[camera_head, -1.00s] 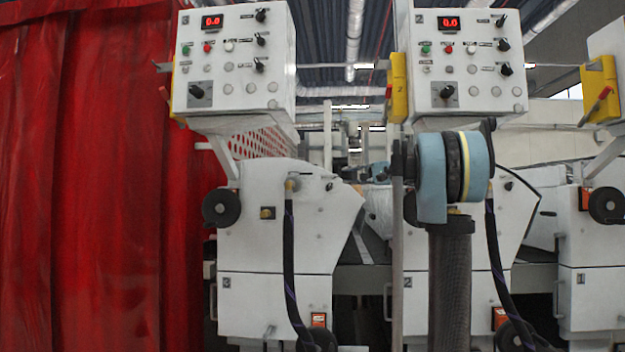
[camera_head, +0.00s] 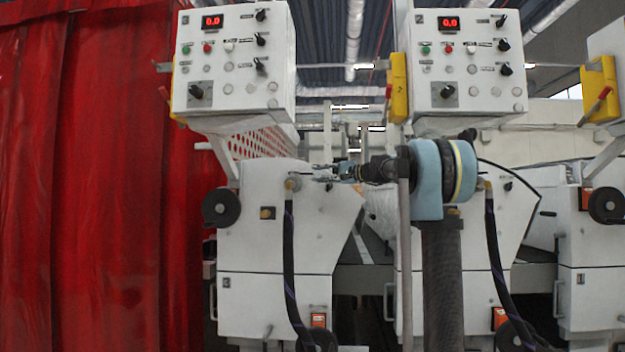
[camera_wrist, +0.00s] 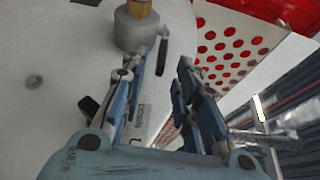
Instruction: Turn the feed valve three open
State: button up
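My gripper (camera_head: 324,175) reaches left across the upper front of the left white cabinet (camera_head: 255,232), close to the grey hose fitting (camera_head: 293,183) at the top of the black hose. A small printed label (camera_wrist: 143,122) shows between the fingers but is too small to read. Which part is feed valve three, I cannot tell.
A dark knob (camera_wrist: 88,106) lies beside the left finger. Control boxes (camera_head: 235,62) hang above, and a red curtain (camera_head: 90,180) fills the left. A black handwheel (camera_head: 221,207) sticks out.

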aim_at(313, 174)
jog(key=shift+x, duration=1.95)
grip_shut()
